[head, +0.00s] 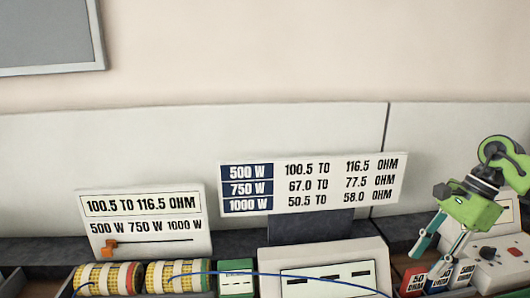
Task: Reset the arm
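My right arm comes in at the right edge. Its green and black gripper (432,261) points down, with its two teal-and-grey fingers spread apart and nothing visible between them. The fingertips are just above or in front of a row of small labelled blocks: a red one (413,281), a blue one (438,280) and a grey one (463,274). I cannot tell whether the fingertips touch them. My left gripper is not in view.
A resistance chart sign (311,183) stands behind a grey display unit (328,265). A slider panel (144,222) is at left. Wound coils (109,279), a green meter (236,279) and a blue wire line the front. A socket box (500,258) sits right.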

